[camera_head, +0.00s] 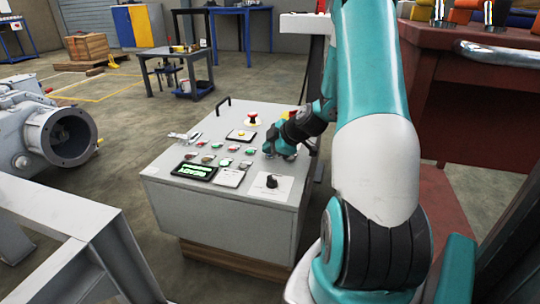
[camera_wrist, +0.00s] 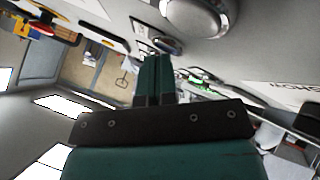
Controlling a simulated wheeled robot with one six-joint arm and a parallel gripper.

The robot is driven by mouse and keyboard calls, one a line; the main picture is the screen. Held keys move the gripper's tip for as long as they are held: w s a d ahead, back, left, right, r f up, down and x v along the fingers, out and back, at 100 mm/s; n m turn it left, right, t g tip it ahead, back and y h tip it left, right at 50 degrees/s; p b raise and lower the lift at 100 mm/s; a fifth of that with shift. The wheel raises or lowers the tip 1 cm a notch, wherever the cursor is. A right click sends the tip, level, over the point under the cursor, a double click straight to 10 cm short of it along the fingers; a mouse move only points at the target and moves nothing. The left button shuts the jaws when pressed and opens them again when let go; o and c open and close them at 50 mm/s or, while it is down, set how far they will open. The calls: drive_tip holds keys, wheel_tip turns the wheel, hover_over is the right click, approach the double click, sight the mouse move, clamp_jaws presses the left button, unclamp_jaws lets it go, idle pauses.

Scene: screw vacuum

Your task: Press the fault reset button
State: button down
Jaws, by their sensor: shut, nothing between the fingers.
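The grey control console (camera_head: 235,215) stands at the centre of the head view, its sloped top carrying several red and green buttons (camera_head: 215,146). My gripper (camera_head: 283,149) is at the right side of this top, low over the panel. In the wrist view my gripper's teal fingers (camera_wrist: 160,60) are together, with nothing between them. A dark blue button with a metal ring (camera_wrist: 168,45) is just beyond the fingertips; I cannot tell whether they touch. A large silver dome (camera_wrist: 195,12) is above it. The fault reset label is not readable in either view.
A red mushroom button (camera_head: 252,118), a yellow button (camera_head: 240,134), a green-lit display (camera_head: 195,171) and a black knob (camera_head: 271,181) are on the panel. A black handle (camera_head: 223,105) rises at its far edge. A grey pump body (camera_head: 60,135) stands left, with open floor between.

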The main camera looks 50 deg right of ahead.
sight(269, 156)
drive_tip(key=shift+r, duration=0.1)
drive_tip(key=shift+r+p, duration=0.55)
drive_tip(key=shift+r, duration=0.2)
drive_tip(key=shift+r+p, duration=1.7)
drive_tip(key=shift+r, duration=0.8)
